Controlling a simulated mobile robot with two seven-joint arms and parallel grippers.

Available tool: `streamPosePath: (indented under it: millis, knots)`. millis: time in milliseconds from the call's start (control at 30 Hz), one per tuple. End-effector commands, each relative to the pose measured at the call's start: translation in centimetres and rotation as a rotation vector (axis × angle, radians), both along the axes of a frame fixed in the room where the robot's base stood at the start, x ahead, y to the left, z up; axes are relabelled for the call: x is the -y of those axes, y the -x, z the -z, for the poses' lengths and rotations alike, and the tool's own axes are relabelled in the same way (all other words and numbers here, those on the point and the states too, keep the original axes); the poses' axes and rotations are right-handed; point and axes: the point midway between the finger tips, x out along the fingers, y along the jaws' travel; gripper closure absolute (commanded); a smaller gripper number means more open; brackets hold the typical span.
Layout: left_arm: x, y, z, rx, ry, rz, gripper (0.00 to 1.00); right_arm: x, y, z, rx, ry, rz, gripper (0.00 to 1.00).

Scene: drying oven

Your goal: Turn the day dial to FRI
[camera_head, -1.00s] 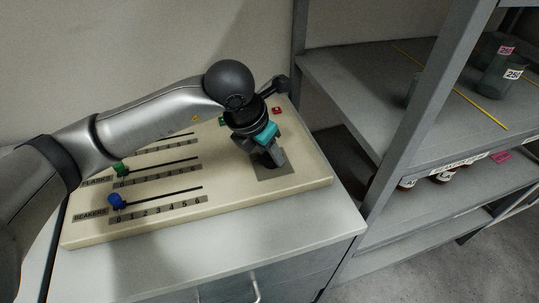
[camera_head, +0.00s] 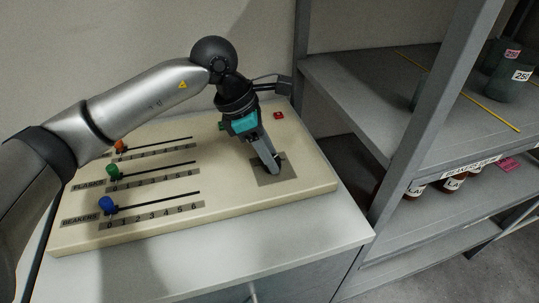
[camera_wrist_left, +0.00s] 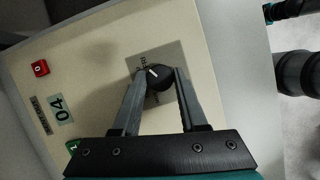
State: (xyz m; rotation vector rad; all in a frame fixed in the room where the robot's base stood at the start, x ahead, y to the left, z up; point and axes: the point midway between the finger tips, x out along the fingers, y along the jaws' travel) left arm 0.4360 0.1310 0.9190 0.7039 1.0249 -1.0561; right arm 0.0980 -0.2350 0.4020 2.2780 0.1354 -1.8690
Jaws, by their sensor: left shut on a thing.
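The day dial (camera_wrist_left: 157,77) is a round black knob with a white pointer mark, on a grey plate (camera_wrist_left: 178,52) at the right of the cream panel. The lettering around it is mostly hidden or too small to read. My left gripper (camera_head: 272,168) reaches down to the dial from above. In the left wrist view my left gripper's fingers (camera_wrist_left: 158,82) are on either side of the dial and shut on it. In the head view the fingers hide most of the dial. My right gripper is not in view.
The cream panel (camera_head: 215,215) lies on a grey cabinet. It carries sliders with blue (camera_head: 107,204), green (camera_head: 113,171) and orange (camera_head: 120,147) knobs, and a red button (camera_head: 278,115). A grey shelf unit (camera_head: 410,130) with bottles stands close at the right.

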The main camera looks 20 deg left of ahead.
Motion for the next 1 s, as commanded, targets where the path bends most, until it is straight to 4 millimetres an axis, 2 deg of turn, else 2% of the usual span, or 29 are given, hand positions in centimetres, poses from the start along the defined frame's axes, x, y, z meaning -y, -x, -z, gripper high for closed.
streamPosePath:
  millis: [633,667,900,1000]
  knots:
    - [-0.03,-0.04,-0.03,0.001,-0.002,0.051,1.00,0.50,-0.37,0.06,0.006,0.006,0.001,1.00]
    - [-0.03,-0.04,-0.02,0.001,-0.002,0.051,0.54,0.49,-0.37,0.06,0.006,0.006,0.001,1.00]
    - [-0.02,-0.05,-0.01,0.001,-0.001,0.050,0.28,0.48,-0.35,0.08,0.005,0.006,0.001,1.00]
    - [-0.02,-0.04,-0.01,0.001,-0.001,0.049,0.28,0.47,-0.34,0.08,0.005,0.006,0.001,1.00]
